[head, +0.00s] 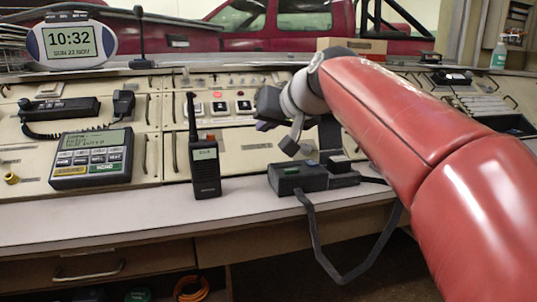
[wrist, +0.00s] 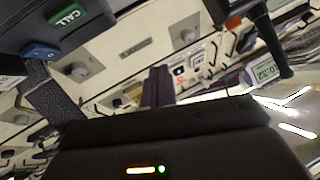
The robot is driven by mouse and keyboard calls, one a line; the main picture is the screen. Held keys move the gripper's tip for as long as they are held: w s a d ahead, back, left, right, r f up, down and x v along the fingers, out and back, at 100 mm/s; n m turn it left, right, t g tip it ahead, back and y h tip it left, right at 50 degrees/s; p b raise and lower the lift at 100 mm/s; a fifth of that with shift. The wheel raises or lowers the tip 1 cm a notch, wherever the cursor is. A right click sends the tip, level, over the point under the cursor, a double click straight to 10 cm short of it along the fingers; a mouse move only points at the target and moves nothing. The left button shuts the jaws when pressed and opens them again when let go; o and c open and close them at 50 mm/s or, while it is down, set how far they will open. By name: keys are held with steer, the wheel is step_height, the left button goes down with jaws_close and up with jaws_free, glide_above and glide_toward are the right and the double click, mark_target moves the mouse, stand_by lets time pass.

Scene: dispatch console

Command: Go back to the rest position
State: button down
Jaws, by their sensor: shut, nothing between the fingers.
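My red arm (head: 400,110) reaches in from the right over the console. My gripper (head: 263,126) is at its end, above the desk, right of the upright handheld radio (head: 206,170) and apart from it. In the wrist view the dark fingers of my gripper (wrist: 158,88) are together with nothing between them. A black box with a strap (head: 298,178) lies on the desk below my gripper. In the wrist view, a dark device with a green CALL button (wrist: 68,16) and a blue button shows at the upper left.
A keypad unit (head: 92,158), a corded handset (head: 62,110) and a clock (head: 72,42) are at the left. The console panel (head: 235,150) rises behind the desk. The desk front (head: 130,217) is clear at the left. A bottle (head: 499,54) stands at the back right.

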steer(key=s+d+f+m+g+h+p, duration=0.1)
steer(key=s+d+f+h+p, duration=0.1)
steer(key=s+d+f, duration=0.3)
steer(key=s+d+f+g+h+p, duration=0.1)
steer(key=s+d+f, duration=0.4)
steer(key=s+f, duration=0.5)
steer(key=s+d+f+m+g+h+p, duration=0.1)
steer(key=s+d+f, duration=0.4)
steer(key=s, duration=0.7)
step_height(320, 180, down, 3)
steer(key=shift+s+d+r+m+g+h+p, duration=0.2)
steer(key=shift+d+m+g+h+p, duration=0.3)
steer(key=shift+h+p, duration=0.6)
steer(key=shift+a, duration=0.15)
stand_by(3.9)
